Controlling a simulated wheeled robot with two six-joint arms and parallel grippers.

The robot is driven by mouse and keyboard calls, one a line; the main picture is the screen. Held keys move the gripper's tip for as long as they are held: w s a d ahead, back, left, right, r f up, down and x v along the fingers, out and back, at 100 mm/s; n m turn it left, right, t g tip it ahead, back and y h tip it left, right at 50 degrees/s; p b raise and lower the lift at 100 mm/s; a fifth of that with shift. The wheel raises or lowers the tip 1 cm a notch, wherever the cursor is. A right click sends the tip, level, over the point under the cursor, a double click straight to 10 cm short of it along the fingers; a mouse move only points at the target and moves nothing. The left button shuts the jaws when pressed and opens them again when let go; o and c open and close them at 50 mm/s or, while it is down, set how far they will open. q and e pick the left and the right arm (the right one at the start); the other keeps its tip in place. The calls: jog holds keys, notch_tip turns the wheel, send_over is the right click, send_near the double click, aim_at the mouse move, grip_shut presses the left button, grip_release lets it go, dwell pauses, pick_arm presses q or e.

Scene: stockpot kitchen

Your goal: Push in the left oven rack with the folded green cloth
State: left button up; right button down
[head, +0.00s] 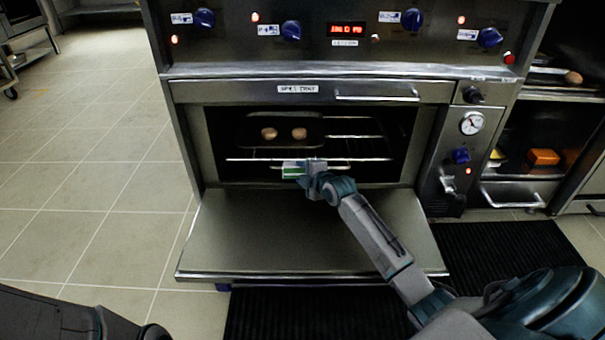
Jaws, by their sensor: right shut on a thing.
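The oven is open, with its door (300,232) folded down flat towards me. Inside, the oven rack (245,160) shows as wire bars, its front bar running across the opening. A dark tray with two round brown items (284,134) sits in the left part of the oven. My right gripper (297,170) is at the front bar, over the rear of the open door. It is shut on the folded green cloth (293,172), which shows green and white. Whether the cloth touches the bar is hard to tell. My left gripper is not in view.
Above the oven is a panel with blue knobs (291,31) and red lights. A shelf unit with an orange box (543,157) stands at the right. Dark ribbed mats (500,258) lie on the floor. The tiled floor (85,165) at the left is clear.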

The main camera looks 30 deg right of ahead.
jog(key=shift+s+f, duration=0.1)
jog(key=shift+f, duration=0.05)
dwell(0.5)
jog(key=shift+s+a+f, duration=0.1)
jog(key=shift+f, duration=0.15)
dwell(0.3)
jog(key=shift+r+p, duration=0.4)
jog(key=shift+p, duration=0.05)
dwell(0.9)
jog(key=shift+s+a+r+p, duration=0.4)
jog(key=shift+s+p, duration=0.3)
jog(key=shift+p, duration=0.75)
dwell(1.2)
jog(key=shift+a, duration=0.1)
jog(key=shift+s+a+r+p, duration=0.1)
jog(key=shift+s+r+p, duration=0.1)
jog(key=shift+p, duration=0.25)
jog(key=shift+s+a+r+p, duration=0.1)
jog(key=shift+s+a+p, duration=0.1)
jog(key=shift+s+p, duration=0.25)
dwell(1.0)
